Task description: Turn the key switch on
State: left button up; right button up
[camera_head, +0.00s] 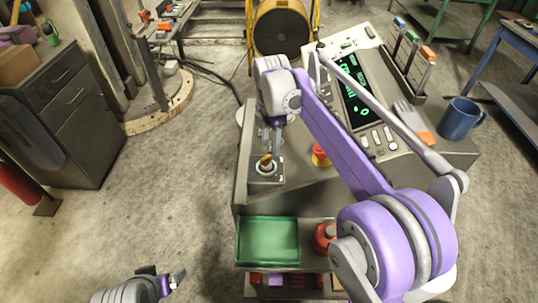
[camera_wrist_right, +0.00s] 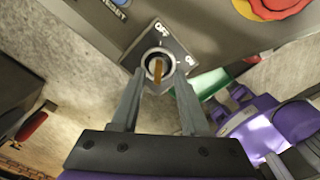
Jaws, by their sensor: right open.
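The key switch is a small square plate on a box at the front left of the grey console, with a round silver collar and a brass key (camera_head: 266,160). In the right wrist view the key (camera_wrist_right: 158,70) stands roughly upright in the picture, with OFF above it and ON to its right. My right gripper (camera_head: 271,138) is just above the switch; its open fingers (camera_wrist_right: 160,88) are on either side of the key, with gaps visible. My left gripper (camera_head: 163,278) is low at the left, away from the console; its finger opening is unclear.
A red button (camera_head: 320,155) on a yellow base stands right of the switch. A green tray (camera_head: 268,241) is below. A display panel (camera_head: 355,90), a brush (camera_head: 412,120) and a blue mug (camera_head: 459,118) are farther right.

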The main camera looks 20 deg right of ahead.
aim_at(270, 154)
notch_tip(270, 154, down, 5)
jog(key=shift+w+f, duration=0.1)
jog(key=shift+f, duration=0.1)
grip_shut()
dwell(0.3)
